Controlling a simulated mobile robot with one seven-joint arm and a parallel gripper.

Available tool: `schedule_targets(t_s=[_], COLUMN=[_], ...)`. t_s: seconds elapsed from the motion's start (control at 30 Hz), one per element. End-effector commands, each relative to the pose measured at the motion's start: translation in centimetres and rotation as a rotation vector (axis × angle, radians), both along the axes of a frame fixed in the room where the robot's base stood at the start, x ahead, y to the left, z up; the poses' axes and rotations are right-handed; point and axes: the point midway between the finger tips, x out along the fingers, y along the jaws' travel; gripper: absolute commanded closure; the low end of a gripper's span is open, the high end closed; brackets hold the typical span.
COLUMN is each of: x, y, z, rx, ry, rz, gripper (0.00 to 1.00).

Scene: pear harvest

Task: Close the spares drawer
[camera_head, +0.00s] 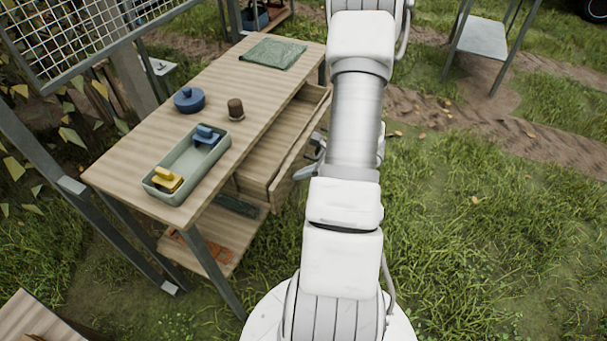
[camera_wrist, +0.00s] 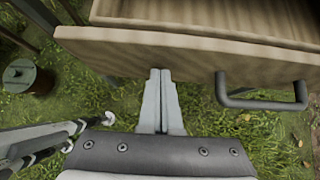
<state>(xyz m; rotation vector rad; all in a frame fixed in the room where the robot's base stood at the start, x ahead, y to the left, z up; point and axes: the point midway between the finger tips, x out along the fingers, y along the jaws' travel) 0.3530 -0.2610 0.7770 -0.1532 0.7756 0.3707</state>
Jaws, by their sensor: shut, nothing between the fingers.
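The spares drawer (camera_head: 297,150) is pulled out from under the wooden table, its inside visible from above in the head view. In the wrist view the wooden drawer front (camera_wrist: 190,50) spans the top, with a dark bar handle (camera_wrist: 262,98) on its right part. My gripper (camera_wrist: 160,75) is shut and empty. Its fingertips are at the lower edge of the drawer front, left of the handle; I cannot tell whether they touch it. In the head view my arm hides part of the area by the drawer, and the fingers are not clear there.
The table (camera_head: 225,95) bears a tray (camera_head: 155,190) with blue and yellow items, a blue pot (camera_head: 189,100), a brown cup (camera_head: 236,109) and a green cloth (camera_head: 273,53). A lower shelf (camera_head: 205,262) is below. Open grass lies to the right.

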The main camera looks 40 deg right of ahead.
Motion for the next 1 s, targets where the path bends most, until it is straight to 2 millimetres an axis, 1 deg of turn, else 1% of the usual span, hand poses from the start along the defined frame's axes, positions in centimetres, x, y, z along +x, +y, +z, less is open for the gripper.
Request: schedule_targets(t_s=[0.07, 0.3, 0.43, 0.5, 0.6, 1.0], x=[1.2, 7.0, 9.3, 10.0, 10.4, 10.7], y=[0.5, 3.0, 3.9, 4.2, 4.3, 4.4], z=[-0.2, -0.3, -0.2, -0.1, 0.0, 0.2], rx=[-0.001, -0.002, -0.001, -0.001, 0.0, 0.003], ry=[-0.002, -0.005, -0.003, -0.002, -0.002, -0.01], rz=[0.006, 0.01, 0.006, 0.004, 0.002, 0.006], gripper=[1.0, 1.0, 1.0, 1.0, 1.0, 1.0])
